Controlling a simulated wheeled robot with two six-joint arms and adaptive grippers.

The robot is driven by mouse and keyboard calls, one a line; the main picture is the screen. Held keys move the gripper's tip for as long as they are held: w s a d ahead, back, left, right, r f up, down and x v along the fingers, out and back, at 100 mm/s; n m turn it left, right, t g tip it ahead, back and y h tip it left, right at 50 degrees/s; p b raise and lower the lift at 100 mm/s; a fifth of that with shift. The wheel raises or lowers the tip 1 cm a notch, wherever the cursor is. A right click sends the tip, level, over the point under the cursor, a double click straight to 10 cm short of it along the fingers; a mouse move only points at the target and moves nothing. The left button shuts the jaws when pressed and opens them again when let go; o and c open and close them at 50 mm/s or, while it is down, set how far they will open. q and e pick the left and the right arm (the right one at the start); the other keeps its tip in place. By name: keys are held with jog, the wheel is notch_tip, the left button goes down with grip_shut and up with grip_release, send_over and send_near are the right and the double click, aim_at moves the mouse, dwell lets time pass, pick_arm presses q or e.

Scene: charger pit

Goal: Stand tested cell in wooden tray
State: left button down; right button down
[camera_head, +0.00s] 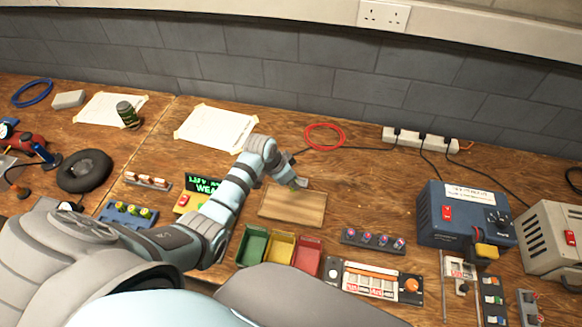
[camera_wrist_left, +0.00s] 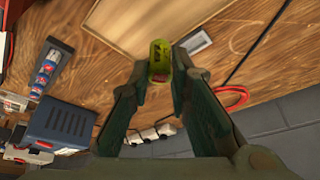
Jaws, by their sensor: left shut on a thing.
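My left gripper (camera_head: 297,183) is at the far edge of the wooden tray (camera_head: 291,206), a shallow light-brown tray in the middle of the bench. In the left wrist view my left gripper (camera_wrist_left: 159,78) is shut on a small yellow-green cell (camera_wrist_left: 158,59), held at the fingertips. The wooden tray (camera_wrist_left: 133,33) lies just past the cell there, its rim running beside it. I cannot tell whether the cell touches anything below. In the head view the cell is hidden or too small to make out. My right gripper is not in view.
Green, yellow and red bins (camera_head: 280,250) stand in front of the tray. A tester with a green display (camera_head: 205,184) and a blue rack with cells (camera_head: 126,213) are left. A blue power unit (camera_head: 462,215) stands right. A red cable loop (camera_head: 324,137) lies behind.

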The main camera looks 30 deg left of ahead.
pick_arm(q)
jog(key=f+b, duration=0.7)
jog(key=shift+s+d, duration=0.2)
jog(key=shift+f, duration=0.15)
jog(key=shift+p, duration=0.4)
jog(key=shift+f+b, duration=0.3)
jog(key=shift+f, duration=0.5)
dwell(1.2)
jog(key=c, duration=1.4)
grip_release()
